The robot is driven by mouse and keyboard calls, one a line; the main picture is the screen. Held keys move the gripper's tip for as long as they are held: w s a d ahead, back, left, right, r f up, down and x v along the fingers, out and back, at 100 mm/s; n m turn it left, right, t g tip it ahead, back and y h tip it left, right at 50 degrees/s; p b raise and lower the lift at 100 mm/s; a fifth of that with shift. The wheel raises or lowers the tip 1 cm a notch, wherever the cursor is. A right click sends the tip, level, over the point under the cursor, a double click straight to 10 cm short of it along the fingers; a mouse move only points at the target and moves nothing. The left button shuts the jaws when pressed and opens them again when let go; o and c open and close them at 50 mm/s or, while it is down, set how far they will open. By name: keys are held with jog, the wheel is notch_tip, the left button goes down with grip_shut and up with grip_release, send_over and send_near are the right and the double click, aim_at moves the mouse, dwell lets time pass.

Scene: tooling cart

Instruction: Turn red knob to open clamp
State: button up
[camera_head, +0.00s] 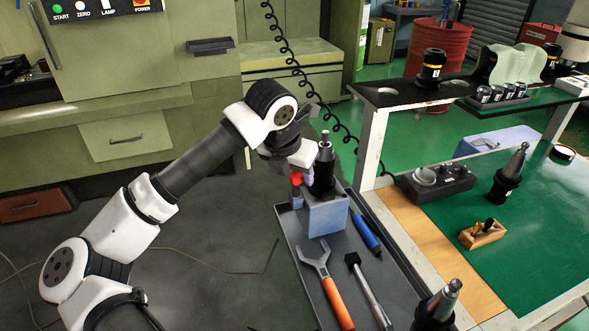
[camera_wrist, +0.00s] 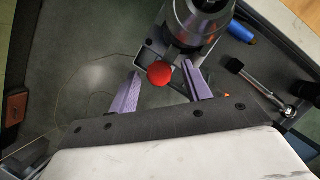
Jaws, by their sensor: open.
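The red knob (camera_wrist: 160,74) shows in the wrist view between the tips of my open purple fingers, with no clear contact. In the head view the red knob (camera_head: 296,179) is partly hidden by my gripper (camera_head: 303,172). The knob sits on the left side of the grey clamp block (camera_head: 326,216), which stands on the cart tray. A black and silver tool holder (camera_head: 324,165) stands upright in the clamp, and it also shows in the wrist view (camera_wrist: 198,22). My gripper (camera_wrist: 163,82) is open and empty. I cannot tell whether the clamp is open.
The cart tray (camera_head: 300,262) holds an orange-handled wrench (camera_head: 328,285), a blue-handled tool (camera_head: 365,235), a black-headed hammer-like tool (camera_head: 367,285) and another tool holder (camera_head: 437,305) at its near right. A bench with a green mat (camera_head: 535,240) stands right. Left of the tray is open floor.

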jog(key=c, duration=1)
jog(key=shift+f+m+b, duration=0.1)
jog(key=shift+m+b, duration=0.2)
jog(key=shift+b, duration=0.15)
jog(key=m+h+b, duration=0.1)
jog(key=m+b, duration=0.1)
jog(key=shift+w+a+f+g+b, duration=0.1)
jog(key=shift+a+g+b, duration=0.05)
jog(key=shift+g+b, duration=0.2)
jog(key=m+b, duration=0.1)
jog(key=m, duration=0.1)
jog(key=m+g+h+b, duration=0.1)
jog(key=m, duration=0.2)
jog(key=shift+w+r+g, duration=0.15)
jog(key=shift+r+g, duration=0.05)
jog(key=shift+g, duration=0.05)
jog(key=m+g, duration=0.1)
jog(key=m, duration=0.3)
jog(key=shift+w+a+m+g, duration=0.1)
jog(key=shift+w+m+g, duration=0.1)
jog(key=shift+m+g, duration=0.15)
jog(key=m+g, duration=0.1)
jog(key=m, duration=0.1)
jog(key=m+g, duration=0.1)
jog(key=m, duration=0.2)
jog(key=shift+w+p, duration=0.15)
jog(key=shift+p, duration=0.2)
